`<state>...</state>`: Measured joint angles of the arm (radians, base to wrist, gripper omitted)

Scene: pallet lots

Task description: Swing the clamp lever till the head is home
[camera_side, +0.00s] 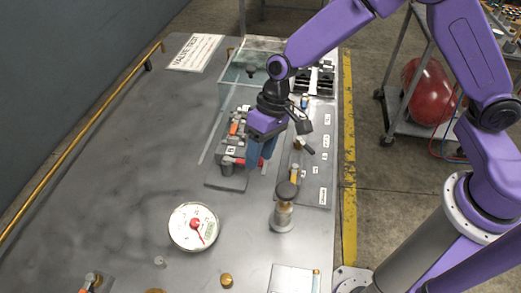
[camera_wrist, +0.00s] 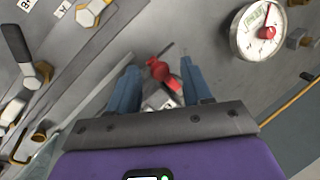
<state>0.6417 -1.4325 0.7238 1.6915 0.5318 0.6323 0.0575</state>
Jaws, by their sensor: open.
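My gripper (camera_side: 261,158) points down over the middle of the bench, its blue fingers apart. In the wrist view my gripper (camera_wrist: 159,82) has a red part (camera_wrist: 162,72) with a grey body below it between the two fingers. I take this red part for the clamp lever, though its full shape is hidden. I cannot tell whether either finger touches it. In the side view a grey clamp-like fixture (camera_side: 228,181) stands just left of the fingers, with a little red showing beside them. The clamp head and its seat cannot be made out.
A labelled strip (camera_side: 318,185) with levers runs along the right. A clear tank (camera_side: 232,92) is behind.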

